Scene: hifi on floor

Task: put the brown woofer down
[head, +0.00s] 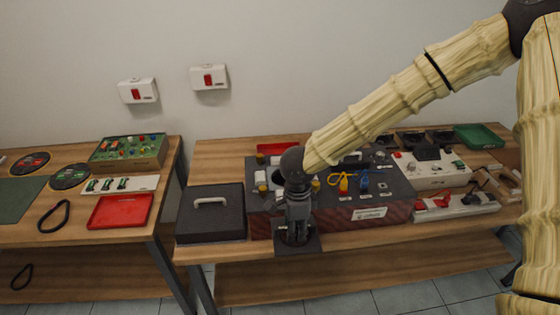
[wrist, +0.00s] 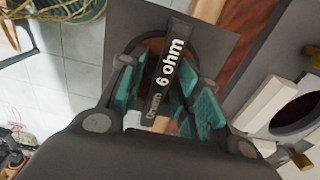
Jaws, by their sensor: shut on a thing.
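The brown woofer (wrist: 215,42) has a dark square plate with a brown round part and a bar marked "6 ohm". My gripper (wrist: 165,98) is shut on it, with teal finger pads on either side of the bar. In the head view the woofer (head: 311,244) hangs under my gripper (head: 296,222), at the front edge of the right table (head: 350,243). The wrist view shows floor tiles on one side of it and equipment on the other. I cannot tell whether its underside touches anything.
Behind my gripper stands a dark hi-fi unit (head: 370,195) with knobs and yellow and blue cables. A dark lidded case (head: 211,222) is left of it, a white device (head: 435,172) right. The left table holds a red tray (head: 120,211). A wooden shelf (head: 400,270) lies below.

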